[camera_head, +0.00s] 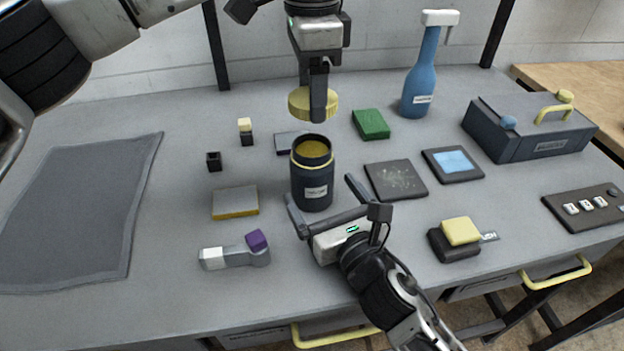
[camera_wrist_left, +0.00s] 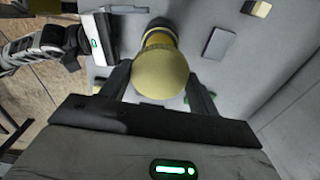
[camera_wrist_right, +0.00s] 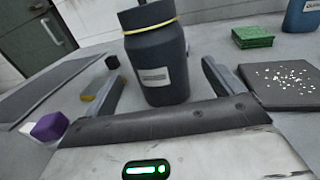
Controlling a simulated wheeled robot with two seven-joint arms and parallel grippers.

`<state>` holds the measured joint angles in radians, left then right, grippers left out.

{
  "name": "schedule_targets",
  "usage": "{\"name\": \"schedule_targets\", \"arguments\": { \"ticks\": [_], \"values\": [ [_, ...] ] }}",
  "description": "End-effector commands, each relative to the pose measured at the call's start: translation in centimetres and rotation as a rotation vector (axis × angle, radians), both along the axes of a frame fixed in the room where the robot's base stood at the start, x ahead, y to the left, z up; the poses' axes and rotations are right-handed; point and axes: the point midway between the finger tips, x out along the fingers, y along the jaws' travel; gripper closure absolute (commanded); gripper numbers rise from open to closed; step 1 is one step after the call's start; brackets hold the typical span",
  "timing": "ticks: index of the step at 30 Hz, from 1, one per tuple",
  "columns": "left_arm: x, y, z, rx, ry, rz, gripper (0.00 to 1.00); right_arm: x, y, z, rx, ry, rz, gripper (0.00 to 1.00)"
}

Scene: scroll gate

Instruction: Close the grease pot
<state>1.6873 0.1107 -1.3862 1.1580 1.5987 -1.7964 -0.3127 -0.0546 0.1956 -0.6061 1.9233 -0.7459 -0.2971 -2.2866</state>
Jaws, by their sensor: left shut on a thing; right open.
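The grease pot (camera_head: 313,187) is a dark jar with a yellow band and a label, standing upright on the bench. Its mouth is open and shows yellow-brown grease. My left gripper (camera_head: 317,105) is shut on the round yellow lid (camera_head: 299,103) and holds it above the pot, apart from it. In the left wrist view the lid (camera_wrist_left: 161,74) sits between the fingers and covers most of the pot. My right gripper (camera_head: 322,205) is open at the pot's front, with a finger on either side. In the right wrist view the pot (camera_wrist_right: 158,65) stands between the spread fingers.
A grey and yellow block (camera_head: 236,202) and a purple-tipped tool (camera_head: 235,252) lie left of the pot. A green pad (camera_head: 371,124), a speckled dark plate (camera_head: 396,180) and a blue spray bottle (camera_head: 421,75) stand right. A dark toolbox (camera_head: 528,128) is farther right.

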Motion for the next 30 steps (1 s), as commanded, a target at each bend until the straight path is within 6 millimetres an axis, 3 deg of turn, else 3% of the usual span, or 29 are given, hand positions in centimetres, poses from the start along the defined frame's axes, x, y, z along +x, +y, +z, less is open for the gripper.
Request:
{"name": "schedule_targets", "arguments": {
  "ticks": [3, 9, 23, 24, 26, 30],
  "values": [
    [0.0, 0.0, 0.0, 0.0, 0.0, 0.0, 0.6, 2.2, 1.0, 0.1, 0.001, -0.002, 0.0, 0.07],
    [0.0, 0.0, 0.0, 0.0, 0.0, 0.0, 0.6, 4.8, 2.2, 0.0, 0.001, -0.001, 0.0, 0.07],
    [0.0, 0.0, 0.0, 0.0, 0.0, 0.0, 0.6, 5.9, 2.6, 0.0, 0.0, 0.0, 0.001, 0.07],
    [0.0, 0.0, 0.0, 0.0, 0.0, 0.0, 0.6, 5.9, 2.6, 0.0, 0.0, 0.0, 0.001, 0.1],
    [0.0, 0.0, 0.0, 0.0, 0.0, 0.0, 0.6, 5.9, 2.6, 0.0, 0.0, 0.0, 0.001, 0.27],
    [0.0, 0.0, 0.0, 0.0, 0.0, 0.0, 0.6, 5.8, 2.6, 0.0, 0.0, 0.0, 0.001, 0.66]
  ]
}}
